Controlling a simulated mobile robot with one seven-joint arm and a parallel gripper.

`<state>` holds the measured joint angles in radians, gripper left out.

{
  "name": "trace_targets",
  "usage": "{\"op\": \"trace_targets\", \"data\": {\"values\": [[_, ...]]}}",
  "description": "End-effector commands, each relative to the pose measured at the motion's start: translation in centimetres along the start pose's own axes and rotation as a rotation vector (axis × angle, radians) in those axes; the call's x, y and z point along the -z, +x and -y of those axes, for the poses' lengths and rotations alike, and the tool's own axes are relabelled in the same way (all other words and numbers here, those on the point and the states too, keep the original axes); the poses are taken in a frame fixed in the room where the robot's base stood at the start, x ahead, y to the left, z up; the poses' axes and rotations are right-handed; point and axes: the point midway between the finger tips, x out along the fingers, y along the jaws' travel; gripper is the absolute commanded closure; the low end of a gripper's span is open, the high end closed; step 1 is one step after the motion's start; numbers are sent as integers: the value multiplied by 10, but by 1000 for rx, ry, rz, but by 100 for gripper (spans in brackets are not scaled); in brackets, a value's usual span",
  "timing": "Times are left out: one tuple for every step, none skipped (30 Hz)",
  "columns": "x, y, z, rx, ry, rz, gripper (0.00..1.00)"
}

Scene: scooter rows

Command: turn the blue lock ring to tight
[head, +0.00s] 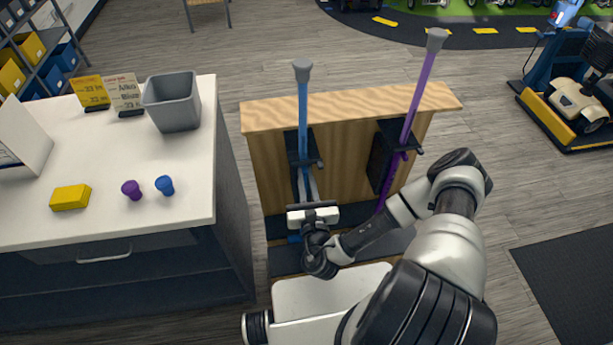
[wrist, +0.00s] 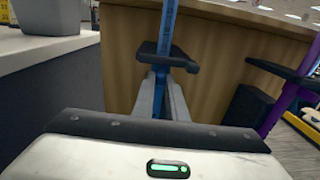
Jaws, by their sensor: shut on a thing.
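A blue pole (head: 303,105) with a grey top stands upright in a black bracket on the wooden stand. It also shows in the wrist view (wrist: 168,22), passing through its bracket (wrist: 167,58). My gripper (head: 307,174) is at this pole, just below the bracket. In the wrist view its two grey fingers (wrist: 160,80) point away from me and are shut on a blue part at the pole, the blue lock ring. The ring is mostly hidden by the fingers and bracket, and I cannot read whether it is tight or loose.
A purple pole (head: 419,85) leans in a second bracket to the right. The wooden stand (head: 350,104) is behind my gripper. On the left a white-topped counter (head: 95,165) holds a grey bin (head: 172,101), a yellow block (head: 70,197), and purple and blue knobs (head: 165,185).

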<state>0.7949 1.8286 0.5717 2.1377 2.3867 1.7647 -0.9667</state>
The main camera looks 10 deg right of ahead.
Motion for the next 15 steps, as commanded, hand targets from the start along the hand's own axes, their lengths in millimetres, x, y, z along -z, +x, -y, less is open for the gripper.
{"op": "trace_targets", "data": {"values": [[-1,1,0,0,0,4,100],[-1,1,0,0,1,4,100],[-1,1,0,0,1,4,100],[-1,1,0,0,1,4,100],[-1,1,0,0,1,4,100],[-1,1,0,0,1,4,100],[-1,1,0,0,1,4,84],[-1,1,0,0,1,4,79],[-1,1,0,-1,1,4,73],[-1,1,0,-1,1,3,69],[-1,1,0,-1,1,3,69],[-1,1,0,-1,1,3,69],[-1,0,0,-1,1,3,69],[-1,0,0,-1,1,2,69],[-1,0,0,-1,1,2,69]]}}
